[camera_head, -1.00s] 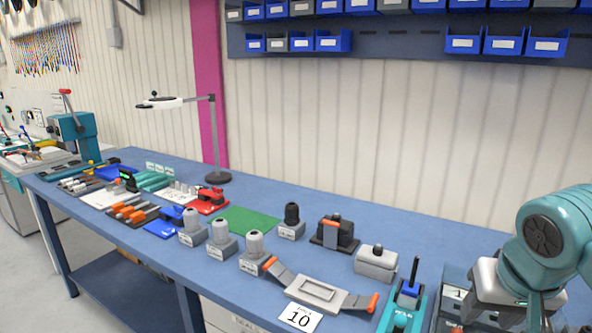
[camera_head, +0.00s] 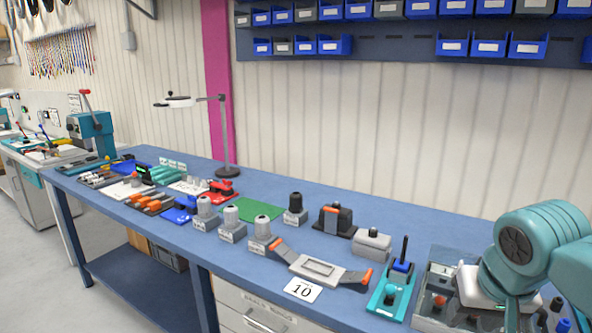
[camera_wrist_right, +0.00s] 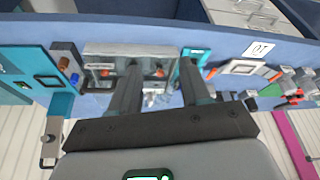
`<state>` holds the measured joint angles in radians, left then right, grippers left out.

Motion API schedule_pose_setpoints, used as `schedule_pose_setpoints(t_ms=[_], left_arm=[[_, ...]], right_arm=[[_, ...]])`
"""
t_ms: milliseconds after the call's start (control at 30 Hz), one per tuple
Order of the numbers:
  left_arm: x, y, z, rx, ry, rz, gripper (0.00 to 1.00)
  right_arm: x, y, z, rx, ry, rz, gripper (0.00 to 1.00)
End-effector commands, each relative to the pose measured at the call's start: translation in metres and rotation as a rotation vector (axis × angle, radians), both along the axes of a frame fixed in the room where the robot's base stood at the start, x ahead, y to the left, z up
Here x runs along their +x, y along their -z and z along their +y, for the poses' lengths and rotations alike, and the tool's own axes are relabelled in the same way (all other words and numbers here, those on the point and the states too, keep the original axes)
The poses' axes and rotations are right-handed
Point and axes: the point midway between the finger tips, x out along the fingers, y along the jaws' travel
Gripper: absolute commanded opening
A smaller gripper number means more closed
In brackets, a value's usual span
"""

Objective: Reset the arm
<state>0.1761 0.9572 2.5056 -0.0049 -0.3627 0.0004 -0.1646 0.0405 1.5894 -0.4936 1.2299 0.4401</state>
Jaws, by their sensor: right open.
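My right arm (camera_head: 520,240) is teal and comes in from the right edge in the head view. Its gripper (camera_head: 492,317) hangs low over the right part of the bench, partly cut by the bottom edge. In the right wrist view my right gripper (camera_wrist_right: 160,78) has two dark fingers spread apart with nothing between them. My left arm and gripper are not in view.
The blue workbench (camera_head: 400,220) holds grey cable glands (camera_head: 231,224), a grey plate with orange-tipped handles (camera_head: 318,269), a teal fixture (camera_head: 393,290), and a number 10 card (camera_head: 303,290). A lamp (camera_head: 228,170) stands at the back. Blue bins (camera_head: 453,46) hang above.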

Motion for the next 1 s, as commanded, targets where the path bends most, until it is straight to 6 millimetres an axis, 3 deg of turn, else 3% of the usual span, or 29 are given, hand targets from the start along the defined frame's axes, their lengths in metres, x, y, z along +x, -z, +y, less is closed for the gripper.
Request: schedule_pose_setpoints(t_ms=[267, 367, 467, 533, 667, 700, 800, 900, 1000], left_arm=[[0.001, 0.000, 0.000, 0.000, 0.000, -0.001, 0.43], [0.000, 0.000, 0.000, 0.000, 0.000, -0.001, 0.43], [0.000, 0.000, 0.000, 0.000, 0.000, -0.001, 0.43], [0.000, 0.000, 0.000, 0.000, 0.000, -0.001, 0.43], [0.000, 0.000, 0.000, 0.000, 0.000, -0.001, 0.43], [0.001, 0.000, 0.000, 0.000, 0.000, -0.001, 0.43], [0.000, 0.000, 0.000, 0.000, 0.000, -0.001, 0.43], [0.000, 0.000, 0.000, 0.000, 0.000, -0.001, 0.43], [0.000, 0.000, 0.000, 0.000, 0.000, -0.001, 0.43]], right_arm=[[0.030, 0.084, 0.034, 0.053, -0.111, 0.059, 0.47], [0.035, 0.124, 0.049, 0.086, -0.154, 0.086, 0.47], [0.035, 0.176, 0.068, 0.134, -0.197, 0.118, 0.47], [0.028, 0.223, 0.084, 0.180, -0.224, 0.150, 0.47], [-0.009, 0.322, 0.117, 0.289, -0.245, 0.211, 0.47], [-0.025, 0.349, 0.125, 0.320, -0.239, 0.227, 0.47], [-0.073, 0.405, 0.142, 0.378, -0.209, 0.262, 0.47], [-0.118, 0.440, 0.151, 0.406, -0.170, 0.292, 0.47], [-0.150, 0.458, 0.154, 0.411, -0.143, 0.307, 0.47]])
